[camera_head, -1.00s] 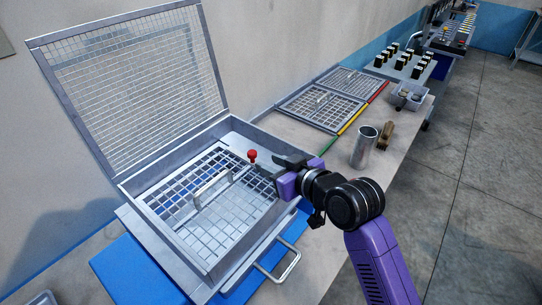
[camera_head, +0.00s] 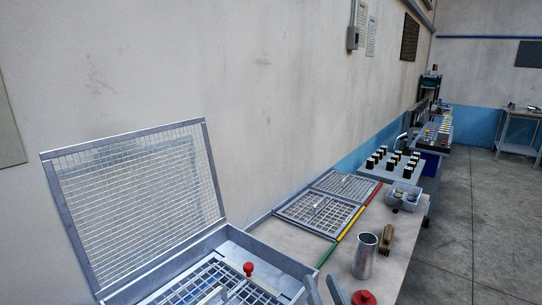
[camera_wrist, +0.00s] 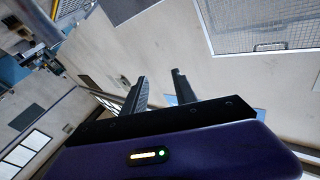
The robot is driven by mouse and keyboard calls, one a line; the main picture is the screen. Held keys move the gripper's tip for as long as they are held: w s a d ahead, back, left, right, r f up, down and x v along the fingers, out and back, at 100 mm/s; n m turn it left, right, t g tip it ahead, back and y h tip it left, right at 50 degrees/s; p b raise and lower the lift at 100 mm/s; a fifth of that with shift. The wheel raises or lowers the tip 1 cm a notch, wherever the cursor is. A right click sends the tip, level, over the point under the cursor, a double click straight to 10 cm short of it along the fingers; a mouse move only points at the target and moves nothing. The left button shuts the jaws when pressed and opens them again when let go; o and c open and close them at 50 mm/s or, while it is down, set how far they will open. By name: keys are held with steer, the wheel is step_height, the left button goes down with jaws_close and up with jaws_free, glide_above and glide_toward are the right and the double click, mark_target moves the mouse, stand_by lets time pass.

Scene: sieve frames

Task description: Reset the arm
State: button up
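My gripper (camera_wrist: 158,77) is in the wrist view with its two dark fingers apart and nothing between them. In the head view its fingertips (camera_head: 323,282) just show at the bottom edge, right of the metal sieve box; the rest of the arm is mostly out of frame. The sieve box (camera_head: 185,262) has its mesh lid (camera_head: 140,195) raised, leaning back near the wall. A red knob (camera_head: 248,268) stands over the grid in the box.
Two flat mesh frames (camera_head: 306,214) lie on the bench beside green, yellow and red strips. A metal cup (camera_head: 364,256), a brown block (camera_head: 387,238) and a grey bin (camera_head: 404,196) stand to the right. Black blocks (camera_head: 394,160) stand farther back. Open floor lies at right.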

steer(key=s+d+f+g+h, duration=0.1)
steer(key=s+d+f, duration=0.2)
steer(key=s, duration=0.9)
steer(key=s+d+f+g+h, duration=0.1)
steer(key=s+d+f, duration=0.3)
steer(key=s, duration=0.9)
steer(key=s+d+f+g+h, duration=0.1)
steer(key=s+f, duration=0.4)
steer(key=s, duration=0.8)
steer(key=shift+d+g+h+b, duration=0.35)
steer(key=shift+d+g, duration=0.45)
steer(key=shift+d, duration=0.4)
